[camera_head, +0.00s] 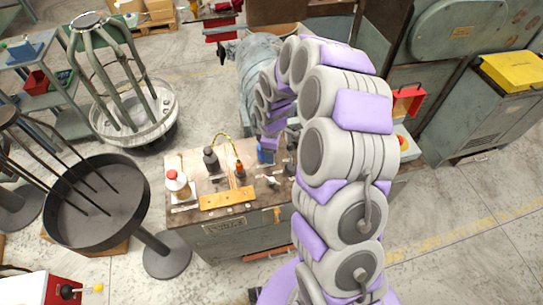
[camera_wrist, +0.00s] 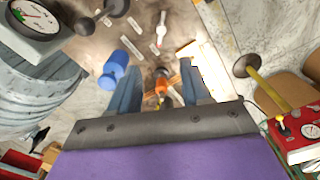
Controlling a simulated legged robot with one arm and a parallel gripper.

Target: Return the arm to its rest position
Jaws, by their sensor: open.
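My grey and purple arm arches up from the lower right of the head view and bends over to the left, down toward a cluttered workbench (camera_head: 215,240). My gripper (camera_head: 268,150) hangs over the back right part of the bench top. It is small and partly hidden there. In the wrist view my gripper (camera_wrist: 163,80) shows two blue-grey fingers spread apart with nothing held between them. An orange bottle-like object (camera_wrist: 161,87) appears in the gap, beyond the fingers. A blue object (camera_wrist: 115,68) lies just left of the left finger.
The bench holds a red-capped white bottle (camera_head: 177,185), a black bottle (camera_head: 211,161), and a yellow plate (camera_head: 228,198). A round dark stand (camera_head: 95,205) is left of the bench. Grey machinery (camera_head: 470,100) with a yellow box (camera_head: 515,70) stands right. Floor is clear lower right.

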